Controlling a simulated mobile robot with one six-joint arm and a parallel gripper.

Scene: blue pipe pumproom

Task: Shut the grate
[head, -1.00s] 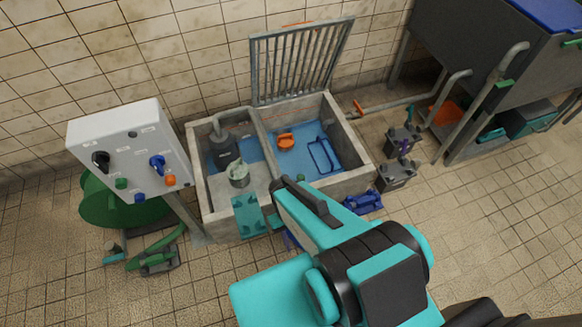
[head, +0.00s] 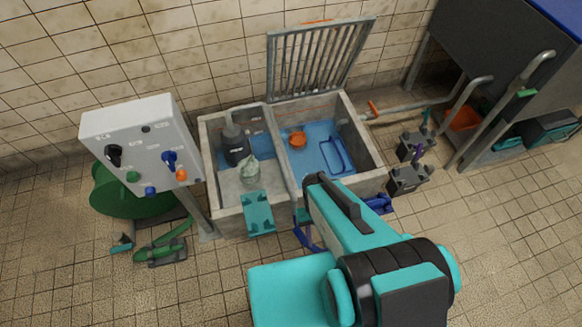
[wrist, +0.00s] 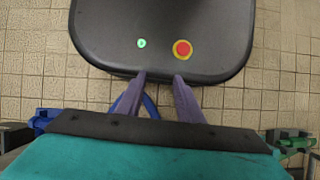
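The grate (head: 318,60), a grey metal frame with several bars, stands raised and nearly upright at the back edge of the concrete basin (head: 372,165), close to the tiled wall. The basin's right compartment below it is uncovered. My gripper (wrist: 160,77) shows in the wrist view as two purple-grey fingers set apart with nothing held between them. It points down toward my own dark base. In the head view my arm covers most of the area in front of the basin, and I cannot make out the fingertips clearly. The gripper is apart from the grate.
An orange object (head: 298,139) and a blue handle-like frame (head: 336,155) lie in the right compartment. A pump (head: 236,148) stands in the left one. A control box (head: 140,145) stands left, dark blocks (head: 408,180) right. Floor is clear at front right.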

